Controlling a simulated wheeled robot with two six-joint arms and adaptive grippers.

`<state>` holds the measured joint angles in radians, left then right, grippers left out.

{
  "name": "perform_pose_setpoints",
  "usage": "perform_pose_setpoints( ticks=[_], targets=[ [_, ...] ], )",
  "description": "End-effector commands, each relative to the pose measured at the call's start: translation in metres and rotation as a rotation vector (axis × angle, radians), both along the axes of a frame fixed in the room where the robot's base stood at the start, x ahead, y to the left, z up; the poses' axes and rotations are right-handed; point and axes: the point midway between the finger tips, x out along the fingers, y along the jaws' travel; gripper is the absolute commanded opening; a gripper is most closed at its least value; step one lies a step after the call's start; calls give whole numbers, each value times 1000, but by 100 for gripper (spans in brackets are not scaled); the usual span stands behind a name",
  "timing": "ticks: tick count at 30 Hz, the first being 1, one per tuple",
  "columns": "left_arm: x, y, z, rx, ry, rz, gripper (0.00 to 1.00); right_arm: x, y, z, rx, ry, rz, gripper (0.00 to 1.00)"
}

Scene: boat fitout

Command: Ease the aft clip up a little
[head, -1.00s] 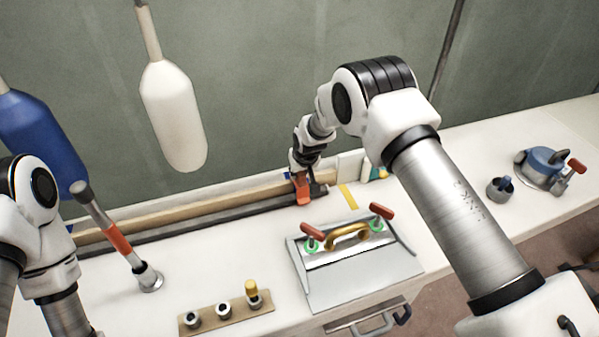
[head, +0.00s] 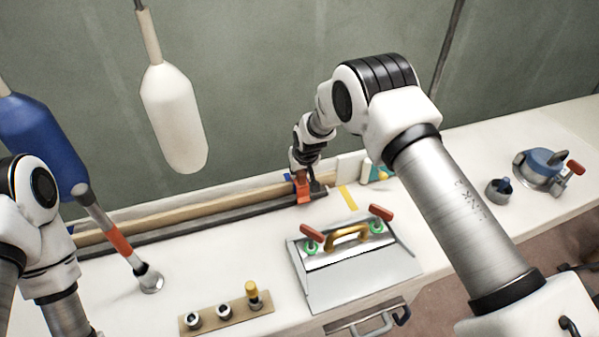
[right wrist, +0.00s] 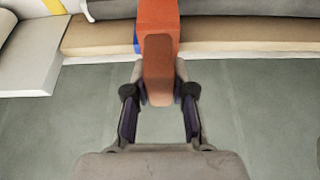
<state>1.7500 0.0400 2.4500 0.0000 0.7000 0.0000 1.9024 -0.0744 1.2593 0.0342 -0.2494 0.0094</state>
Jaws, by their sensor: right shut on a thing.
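The aft clip is an orange-red block (head: 303,191) at the right end of the long wooden strip and dark rail at the back of the bench. It also shows in the right wrist view (right wrist: 158,60), between the fingers. My right gripper (head: 301,173) comes down on the clip from above and is shut on its upper part. In the right wrist view the fingertips (right wrist: 158,85) press on both sides of the clip. The clip's lower end is partly hidden against the rail. My left gripper is not in view; only part of my left arm shows at the left edge.
The wooden strip (head: 200,212) and dark rail (head: 230,222) run left from the clip. A grey hatch panel (head: 360,278) with red handles lies in front. White (head: 172,115) and blue (head: 38,135) fenders hang at left. A blue-topped device (head: 543,165) stands at right.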

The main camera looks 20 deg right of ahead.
Motion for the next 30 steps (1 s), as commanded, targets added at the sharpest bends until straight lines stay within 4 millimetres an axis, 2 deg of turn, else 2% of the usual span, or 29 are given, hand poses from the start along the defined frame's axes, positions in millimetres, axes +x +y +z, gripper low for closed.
perform_pose_setpoints(
  ticks=[1, 3, 14, 17, 25, 30],
  targets=[
    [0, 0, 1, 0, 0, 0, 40, 2, 0, 3, 0, -7, 0, 27],
    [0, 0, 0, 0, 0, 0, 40, 2, 0, 2, 0, -6, 0, 52],
    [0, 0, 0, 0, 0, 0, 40, -1, 0, 4, 0, -2, 0, 53],
    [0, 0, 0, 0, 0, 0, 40, -5, 0, 17, 0, -3, -1, 53],
    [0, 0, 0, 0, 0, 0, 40, -31, -1, 80, 1, -5, -1, 53],
    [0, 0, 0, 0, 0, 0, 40, -43, -1, 106, 0, -3, 0, 53]
  ],
)
